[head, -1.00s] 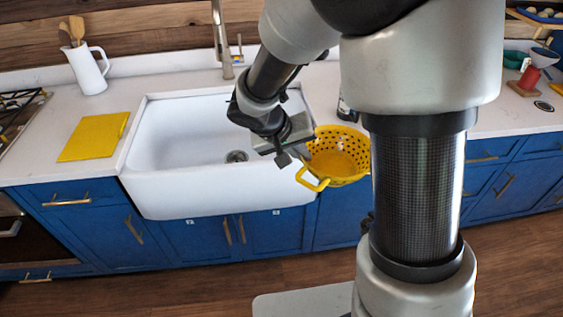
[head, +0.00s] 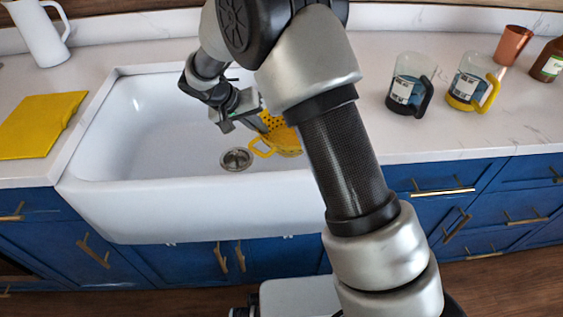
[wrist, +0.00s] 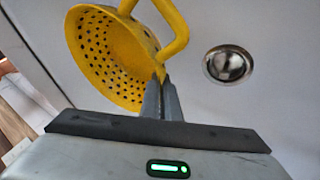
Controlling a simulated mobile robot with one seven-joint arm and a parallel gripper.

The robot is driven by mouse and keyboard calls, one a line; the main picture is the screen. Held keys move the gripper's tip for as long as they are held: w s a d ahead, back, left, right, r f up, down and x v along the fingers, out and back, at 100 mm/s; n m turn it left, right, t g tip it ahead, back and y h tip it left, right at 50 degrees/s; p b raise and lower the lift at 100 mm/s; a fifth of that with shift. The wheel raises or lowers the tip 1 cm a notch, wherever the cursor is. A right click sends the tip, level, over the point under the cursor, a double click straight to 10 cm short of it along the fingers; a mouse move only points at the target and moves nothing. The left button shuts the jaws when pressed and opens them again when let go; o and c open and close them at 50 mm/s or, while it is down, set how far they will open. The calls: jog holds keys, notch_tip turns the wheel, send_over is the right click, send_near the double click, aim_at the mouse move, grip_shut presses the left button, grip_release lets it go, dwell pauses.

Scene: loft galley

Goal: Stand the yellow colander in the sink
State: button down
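The yellow colander (head: 284,140) is over the right part of the white sink (head: 150,125), partly hidden behind my arm. Its loop handle points left, toward the drain. My gripper (head: 258,128) is at the colander's rim. In the wrist view the gripper fingers (wrist: 162,100) are closed together on the colander's rim (wrist: 112,58), beside a handle. The colander looks tilted in the wrist view, its holes showing inside. I cannot tell whether its base touches the sink floor. The metal drain (head: 236,159) is also clear in the wrist view (wrist: 228,65).
A yellow board (head: 40,125) and a white pitcher (head: 38,32) are on the left counter. Two glass jugs, one dark-handled (head: 410,85) and one yellow-handled (head: 472,82), stand right of the sink, with a copper cup (head: 513,45) behind. The sink's left half is empty.

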jog(key=shift+f+b, duration=0.9)
jog(key=shift+f, duration=3.9)
jog(key=shift+f+b, duration=0.25)
jog(key=shift+b, duration=0.05)
jog(key=c, duration=2)
grip_release()
jog(key=shift+s, duration=0.1)
jog(key=shift+r, duration=0.1)
